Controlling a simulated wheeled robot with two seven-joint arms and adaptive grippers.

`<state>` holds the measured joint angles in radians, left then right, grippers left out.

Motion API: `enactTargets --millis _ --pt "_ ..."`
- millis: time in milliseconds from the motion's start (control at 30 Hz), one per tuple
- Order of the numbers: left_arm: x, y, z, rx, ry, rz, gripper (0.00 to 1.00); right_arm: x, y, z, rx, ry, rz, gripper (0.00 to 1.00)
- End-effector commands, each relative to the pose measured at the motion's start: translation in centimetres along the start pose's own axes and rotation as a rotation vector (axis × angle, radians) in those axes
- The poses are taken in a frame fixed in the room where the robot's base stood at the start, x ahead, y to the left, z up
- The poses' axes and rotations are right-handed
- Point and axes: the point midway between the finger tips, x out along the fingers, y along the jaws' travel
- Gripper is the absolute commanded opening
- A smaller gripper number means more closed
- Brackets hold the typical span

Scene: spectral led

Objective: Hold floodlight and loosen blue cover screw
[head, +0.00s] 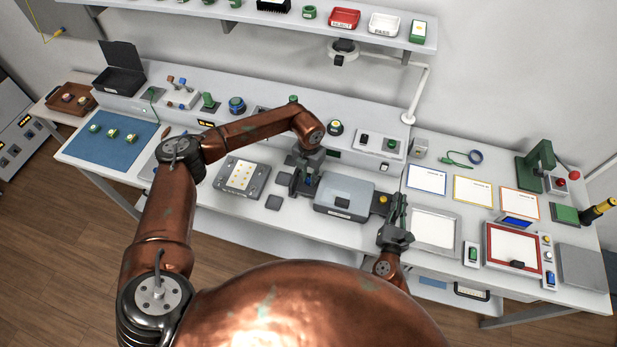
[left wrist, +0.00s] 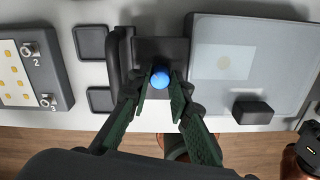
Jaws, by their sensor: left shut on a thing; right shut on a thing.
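The floodlight (head: 345,190) appears to be the grey box lying on the bench, with a dark block at its left end and an orange knob (head: 383,199) at its right. It also shows in the left wrist view (left wrist: 260,70). The blue cover screw (left wrist: 160,77) has a round head and sits at the dark block. My left gripper (head: 304,184) is over that block, its fingers shut on the blue screw from either side. My right gripper (head: 398,206) is shut at the floodlight's right end, beside the orange knob; its exact contact is hidden.
A grey panel with yellow dots (head: 242,176) lies left of the floodlight, with small dark pads (head: 274,202) between. A white tray (head: 434,231) lies right of my right gripper. A console ledge with knobs runs behind. A shelf (head: 270,14) hangs above.

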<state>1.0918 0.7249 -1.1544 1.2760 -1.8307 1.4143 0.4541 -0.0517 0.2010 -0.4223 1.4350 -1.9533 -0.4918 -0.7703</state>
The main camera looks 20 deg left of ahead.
Motion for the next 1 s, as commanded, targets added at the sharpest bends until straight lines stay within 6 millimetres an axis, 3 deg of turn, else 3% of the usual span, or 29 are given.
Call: enactTargets --millis 333,867,900,1000 --pt "-0.11 0.05 0.07 -0.134 -0.002 0.001 0.00 0.00 -0.01 -0.02 0.000 0.001 0.000 0.00" --pt "-0.12 0.05 0.08 -0.156 -0.002 0.001 0.00 0.00 -0.02 -0.02 0.000 0.001 0.000 0.00" --pt "-0.12 0.05 0.08 -0.156 -0.002 0.001 0.20 0.00 -0.03 -0.02 0.000 0.001 0.000 0.00" --pt "-0.10 0.04 0.07 -0.155 -0.001 0.001 0.27 0.00 -0.03 -0.02 0.000 0.001 0.000 0.00"
